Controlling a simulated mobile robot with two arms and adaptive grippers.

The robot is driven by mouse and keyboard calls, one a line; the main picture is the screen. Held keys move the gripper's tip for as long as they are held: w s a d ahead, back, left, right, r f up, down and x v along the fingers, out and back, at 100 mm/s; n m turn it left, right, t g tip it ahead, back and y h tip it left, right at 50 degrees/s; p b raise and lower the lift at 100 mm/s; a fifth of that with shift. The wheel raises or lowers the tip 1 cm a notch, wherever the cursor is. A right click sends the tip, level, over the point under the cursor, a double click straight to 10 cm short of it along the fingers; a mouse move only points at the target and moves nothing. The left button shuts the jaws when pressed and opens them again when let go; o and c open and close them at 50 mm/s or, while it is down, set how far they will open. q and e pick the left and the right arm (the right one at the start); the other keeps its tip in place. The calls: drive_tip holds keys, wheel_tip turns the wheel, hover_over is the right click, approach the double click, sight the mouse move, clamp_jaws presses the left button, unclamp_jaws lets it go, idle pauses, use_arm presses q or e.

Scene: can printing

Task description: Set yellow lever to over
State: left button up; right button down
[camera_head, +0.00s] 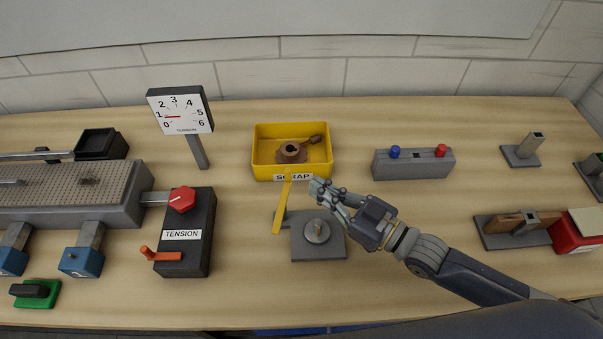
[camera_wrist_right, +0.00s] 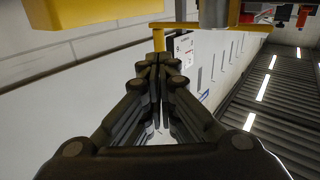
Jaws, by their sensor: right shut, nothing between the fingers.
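The yellow lever (camera_head: 280,208) is a thin bar standing beside the left edge of a grey base plate (camera_head: 330,246) with a round metal hub (camera_head: 317,231). In the head view its upper end overlaps the front of the scrap bin, and its lower end points down and slightly left. My right gripper (camera_head: 317,186) is shut and empty, a little right of the lever's upper part; I cannot tell if they touch. The right wrist view shows its closed fingers (camera_wrist_right: 160,62) with thin yellow bars beyond the tips. My left gripper is out of view.
A yellow scrap bin (camera_head: 262,173) holding a brown part stands behind the lever. To the left is a tension box (camera_head: 199,252) with a red knob and orange lever. A grey block (camera_head: 419,166) with blue and red buttons is at right. Bare table lies in front.

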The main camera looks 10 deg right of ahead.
sight(289, 171)
drive_tip(key=p+x, duration=0.1)
drive_tip(key=x, duration=0.4)
drive_tip(key=shift+w+a, duration=0.1)
drive_tip(key=shift+a, duration=0.05)
